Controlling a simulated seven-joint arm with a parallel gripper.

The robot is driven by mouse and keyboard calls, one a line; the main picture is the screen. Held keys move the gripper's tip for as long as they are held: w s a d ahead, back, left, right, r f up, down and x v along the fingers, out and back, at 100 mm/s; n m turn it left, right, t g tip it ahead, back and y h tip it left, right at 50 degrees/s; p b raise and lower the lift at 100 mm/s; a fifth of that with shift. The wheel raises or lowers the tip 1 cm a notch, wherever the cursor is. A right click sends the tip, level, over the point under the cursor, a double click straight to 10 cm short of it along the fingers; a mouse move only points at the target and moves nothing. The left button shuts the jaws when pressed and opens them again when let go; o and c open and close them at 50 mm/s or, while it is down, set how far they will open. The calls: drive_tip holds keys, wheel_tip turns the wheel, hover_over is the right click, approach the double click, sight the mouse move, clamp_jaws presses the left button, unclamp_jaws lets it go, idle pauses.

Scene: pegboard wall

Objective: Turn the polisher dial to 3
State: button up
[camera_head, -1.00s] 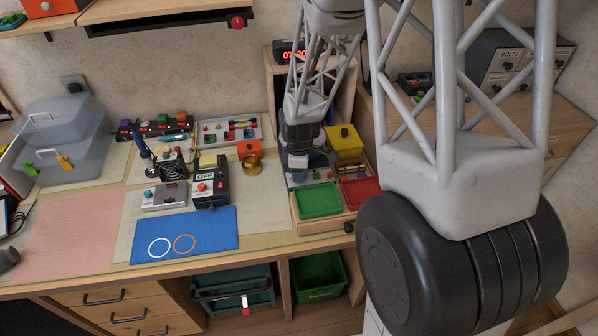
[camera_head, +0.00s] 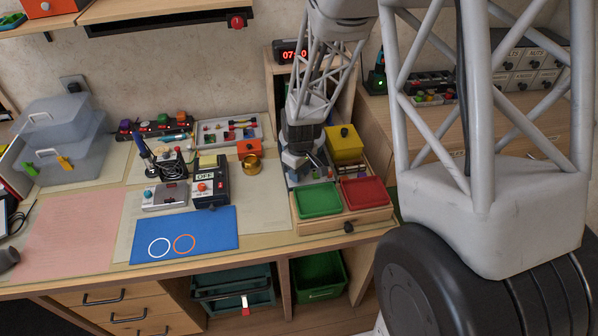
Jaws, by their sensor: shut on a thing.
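My gripper (camera_head: 311,162) points down at the back right of the workbench, behind the green tray. It is small and partly hidden by its own wrist. Its jaws are closed on a small part at the grey machine (camera_head: 294,167) below it, which appears to be the polisher. The part looks like the polisher dial, but the dial itself is hidden. Its number marks and setting cannot be read from here.
A green tray (camera_head: 319,200) and a red tray (camera_head: 363,192) lie just in front of the gripper. A yellow box (camera_head: 345,144) stands close on its right. A brass cup (camera_head: 252,165) and a black box marked OFF (camera_head: 211,186) are to its left.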

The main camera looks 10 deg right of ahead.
drive_tip(key=m, duration=0.5)
drive_tip(key=shift+m, duration=0.3)
drive_tip(key=m, duration=1.3)
drive_tip(key=shift+t, duration=0.3)
drive_tip(key=o, duration=0.9)
